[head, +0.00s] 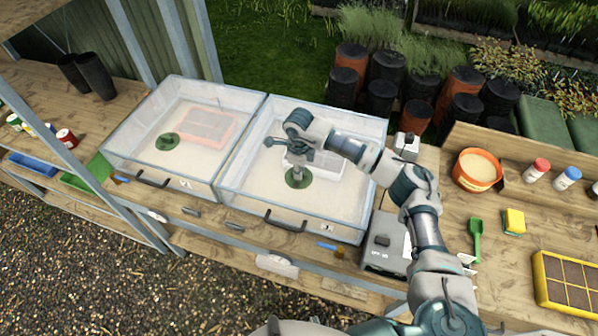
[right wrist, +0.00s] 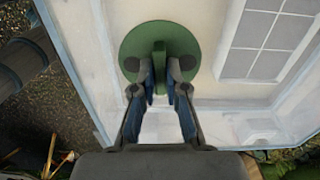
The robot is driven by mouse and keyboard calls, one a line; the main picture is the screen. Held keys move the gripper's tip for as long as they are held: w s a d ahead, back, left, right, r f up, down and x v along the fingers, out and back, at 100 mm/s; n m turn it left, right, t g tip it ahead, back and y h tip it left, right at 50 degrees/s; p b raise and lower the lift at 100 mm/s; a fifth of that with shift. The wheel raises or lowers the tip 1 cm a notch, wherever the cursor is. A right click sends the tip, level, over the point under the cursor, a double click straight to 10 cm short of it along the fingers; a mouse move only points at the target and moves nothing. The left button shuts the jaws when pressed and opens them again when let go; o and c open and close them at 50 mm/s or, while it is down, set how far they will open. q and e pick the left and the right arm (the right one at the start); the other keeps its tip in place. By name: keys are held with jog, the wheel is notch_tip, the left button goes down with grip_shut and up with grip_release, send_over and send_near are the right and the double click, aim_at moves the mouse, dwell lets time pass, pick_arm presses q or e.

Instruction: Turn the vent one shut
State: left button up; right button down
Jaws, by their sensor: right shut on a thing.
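Two clear-lidded propagator boxes stand side by side on the wooden bench, the left box (head: 116,153) and the right box (head: 232,197). Each lid carries a round green vent. The vent on the right box (head: 298,183) is under my right gripper (head: 297,174); it also shows in the right wrist view (right wrist: 187,37) as a disc with a raised bar. My right gripper (right wrist: 160,92) is shut on that bar, one finger on each side. The vent on the left box (head: 167,141) stands free. Small tags on the box fronts are too small to read surely. My left gripper is not in view.
A grey control box (head: 385,243) stands close to the right box. Farther right are an orange sand tub (head: 477,170), a green trowel (head: 476,237), a yellow sponge (head: 514,222) and a yellow seed tray (head: 567,285). Black handles (head: 285,222) project from the box fronts.

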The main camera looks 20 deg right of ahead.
jog(key=shift+w+m, duration=0.1)
jog(key=shift+m, duration=0.3)
jog(key=c, duration=1.2)
grip_release()
notch_tip(320, 180, up, 12)
